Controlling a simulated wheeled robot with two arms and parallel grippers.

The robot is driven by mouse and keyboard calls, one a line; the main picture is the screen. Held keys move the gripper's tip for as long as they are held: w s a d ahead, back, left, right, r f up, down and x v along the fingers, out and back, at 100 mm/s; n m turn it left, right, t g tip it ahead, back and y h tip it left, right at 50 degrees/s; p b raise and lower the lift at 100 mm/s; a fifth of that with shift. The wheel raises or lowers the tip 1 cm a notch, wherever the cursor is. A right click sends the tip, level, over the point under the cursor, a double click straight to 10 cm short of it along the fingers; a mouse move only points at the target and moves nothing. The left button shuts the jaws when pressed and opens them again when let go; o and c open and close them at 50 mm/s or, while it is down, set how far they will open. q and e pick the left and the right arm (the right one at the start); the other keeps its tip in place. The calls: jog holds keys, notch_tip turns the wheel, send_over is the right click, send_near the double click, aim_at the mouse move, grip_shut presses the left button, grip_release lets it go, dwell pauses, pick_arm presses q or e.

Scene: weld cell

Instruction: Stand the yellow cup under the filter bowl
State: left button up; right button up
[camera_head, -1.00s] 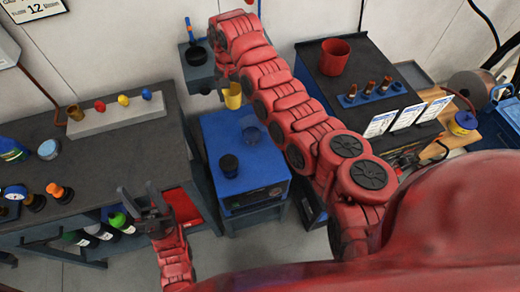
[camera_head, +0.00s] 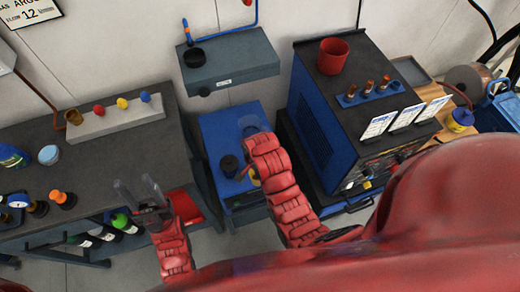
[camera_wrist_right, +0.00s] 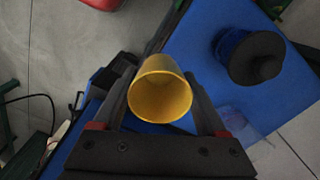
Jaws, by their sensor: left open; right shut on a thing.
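The yellow cup (camera_wrist_right: 160,97) is between the fingers of my right gripper (camera_wrist_right: 162,78), its open mouth facing the wrist camera. In the head view the right gripper (camera_head: 246,172) is over the blue cabinet (camera_head: 215,126), and my arm hides most of the cup. A dark round pot (camera_head: 228,165) stands on the cabinet beside it; it also shows in the wrist view (camera_wrist_right: 250,56). A faint clear shape (camera_head: 249,125) is seen over the cabinet. I cannot tell for sure which thing is the filter bowl. My left gripper (camera_head: 137,185) is open and empty near the workbench front.
The blue welding machine (camera_head: 316,110) stands to the right, with a red cup (camera_head: 333,56) on top. The dark workbench (camera_head: 110,150) is at left.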

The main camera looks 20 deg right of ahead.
jog(key=s+d, duration=0.2)
jog(key=s, duration=0.2)
jog(key=shift+m, duration=0.3)
jog(key=w+f+b, duration=0.1)
jog(key=w, duration=0.2)
jog(key=w+d+b, duration=0.1)
jog(key=w+b, duration=0.1)
jog(key=w, duration=0.1)
jog(key=w+d+f+b, duration=0.1)
jog(key=w+b, duration=0.1)
jog(key=w, duration=0.2)
jog(key=shift+d+f, duration=0.15)
jog(key=shift+f, duration=0.2)
jog(key=w, duration=0.2)
jog(key=w+d+p, duration=0.1)
jog(key=shift+w+r, duration=0.3)
jog(key=shift+w, duration=0.1)
jog(key=shift+w+d+f, duration=0.1)
jog(key=shift+w, duration=0.6)
jog(key=shift+f+p, duration=0.3)
jog(key=shift+p, duration=0.1)
notch_tip(320, 180, down, 3)
jog(key=shift+s+r+p, duration=0.1)
jog(key=shift+r+p, duration=0.05)
jog(key=shift+p, duration=0.4)
jog(key=shift+f, duration=0.2)
